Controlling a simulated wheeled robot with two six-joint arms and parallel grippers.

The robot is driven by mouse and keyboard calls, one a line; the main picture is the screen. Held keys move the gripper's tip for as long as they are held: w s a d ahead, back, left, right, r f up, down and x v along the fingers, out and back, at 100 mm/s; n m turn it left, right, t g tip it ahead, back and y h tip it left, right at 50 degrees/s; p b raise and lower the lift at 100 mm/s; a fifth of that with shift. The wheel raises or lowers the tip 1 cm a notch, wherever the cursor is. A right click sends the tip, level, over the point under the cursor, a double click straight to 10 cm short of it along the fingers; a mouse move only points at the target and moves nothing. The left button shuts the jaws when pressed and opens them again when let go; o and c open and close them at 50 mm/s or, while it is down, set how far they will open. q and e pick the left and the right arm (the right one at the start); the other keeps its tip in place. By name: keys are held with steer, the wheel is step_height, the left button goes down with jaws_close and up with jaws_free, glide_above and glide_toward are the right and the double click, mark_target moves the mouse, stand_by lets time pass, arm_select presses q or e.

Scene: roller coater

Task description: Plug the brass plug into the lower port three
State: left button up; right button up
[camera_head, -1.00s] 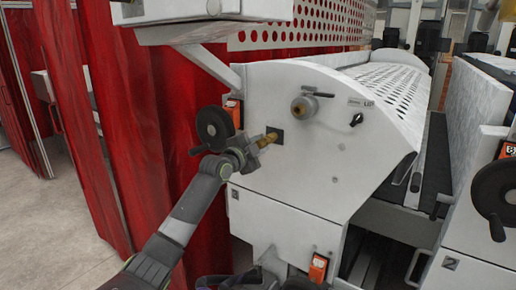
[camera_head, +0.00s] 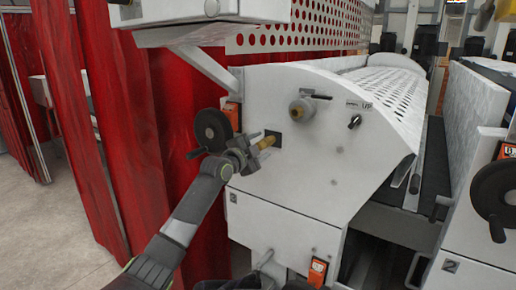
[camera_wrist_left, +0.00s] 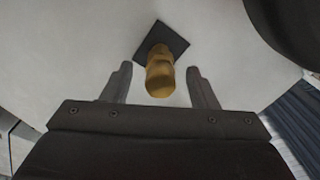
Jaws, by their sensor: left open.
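The brass plug (camera_head: 267,142) sticks out from a small black square plate (camera_head: 276,134) on the white end panel of the machine. In the left wrist view the brass plug (camera_wrist_left: 160,74) has its inner end against the black plate (camera_wrist_left: 172,36), and how deep it sits is hidden. My left gripper (camera_head: 256,148) is at the plug's outer end. In the left wrist view my left gripper (camera_wrist_left: 160,84) is open, with a finger on each side of the plug and a gap at both. My right gripper is not in view. I cannot make out a port number.
A black handwheel (camera_head: 212,130) is close left of my left gripper. A round metal fitting with a lever (camera_head: 302,107) and a black knob (camera_head: 354,121) are on the panel to the right. Red curtains (camera_head: 125,140) hang at the left.

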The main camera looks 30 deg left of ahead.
arm_select(q)
steer(key=s+a+b, duration=0.2)
steer(key=s+b, duration=0.1)
steer(key=s, duration=1.4)
steer(key=shift+a+b, duration=0.2)
steer(key=shift+b, duration=0.1)
steer(key=shift+s, duration=0.15)
